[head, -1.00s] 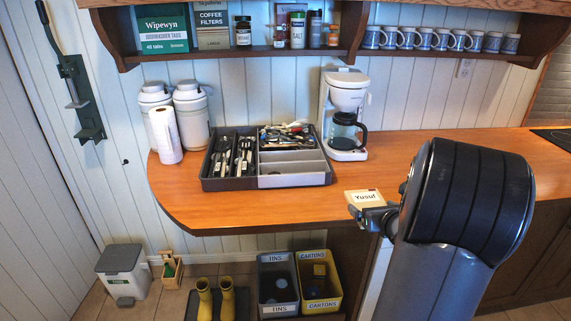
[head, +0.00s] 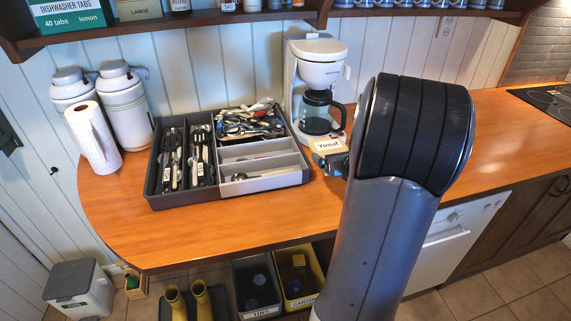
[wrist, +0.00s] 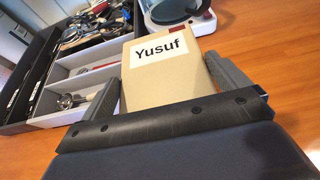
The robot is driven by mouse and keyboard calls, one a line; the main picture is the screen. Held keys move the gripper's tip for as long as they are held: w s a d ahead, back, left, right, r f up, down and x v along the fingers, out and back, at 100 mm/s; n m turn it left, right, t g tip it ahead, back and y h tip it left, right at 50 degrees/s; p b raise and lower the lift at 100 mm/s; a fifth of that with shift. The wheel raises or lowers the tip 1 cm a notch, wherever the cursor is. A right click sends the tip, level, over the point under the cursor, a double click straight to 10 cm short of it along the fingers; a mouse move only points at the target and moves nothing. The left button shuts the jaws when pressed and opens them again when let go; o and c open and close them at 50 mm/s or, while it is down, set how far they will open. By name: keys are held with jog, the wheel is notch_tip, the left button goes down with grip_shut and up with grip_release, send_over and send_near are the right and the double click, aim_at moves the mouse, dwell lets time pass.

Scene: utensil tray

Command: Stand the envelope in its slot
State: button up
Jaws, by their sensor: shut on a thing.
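A thick tan envelope (wrist: 163,82) with a white "Yusuf" label is held between my gripper's two grey fingers in the wrist view; it also shows in the head view (head: 328,146). My gripper (wrist: 165,70) is shut on it. In the head view my gripper (head: 338,165) is at the right of the utensil tray, in front of the coffee maker. The dark grey tray (head: 155,201) has a light grey divided insert (head: 262,183) at its front right. The insert's narrow compartments are partly open to view, and some hold metal utensils. I cannot tell which slot is the envelope's.
A coffee maker (head: 318,62) stands just behind the envelope. White canisters (head: 127,105) and a paper roll (head: 92,135) stand left of the tray. The counter (head: 200,228) in front of the tray is clear. A shelf (head: 180,24) hangs above.

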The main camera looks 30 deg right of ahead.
aim_at(332, 189)
notch_tip(332, 189, down, 10)
jog(key=shift+s+r+b, duration=0.1)
jog(key=shift+b, duration=0.45)
jog(key=shift+f, duration=0.25)
jog(key=o, duration=0.6)
jog(key=shift+r, duration=0.2)
